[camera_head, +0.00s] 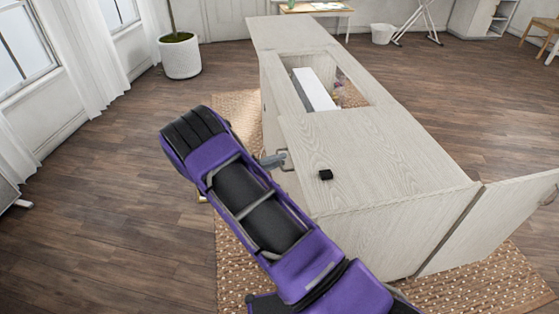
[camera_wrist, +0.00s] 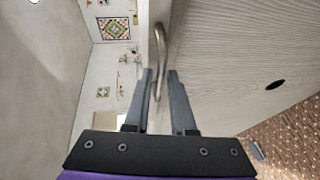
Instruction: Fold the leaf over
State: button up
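The pale wood-grain leaf (camera_head: 385,155) appears to be the flat panel at the near end of the cabinet top, beside the opening. A metal bar handle (camera_head: 287,160) sticks out at its left edge. In the wrist view the bent handle (camera_wrist: 159,55) stands beside the wood panel (camera_wrist: 225,60). My gripper (camera_wrist: 160,75) has its two dark fingers on either side of the handle's lower part, with a gap visible between them. In the head view my gripper (camera_head: 272,160) is at the handle, its fingers partly hidden by my purple arm.
The cabinet opening (camera_head: 345,95) holds a white item (camera_head: 314,90). A cabinet door (camera_head: 495,225) stands open at right. A woven rug (camera_head: 490,285) lies below.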

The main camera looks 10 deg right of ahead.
jog(key=shift+w+d, duration=0.15)
jog(key=shift+d, duration=0.25)
jog(key=shift+c, duration=0.2)
grip_shut()
dwell(1.0)
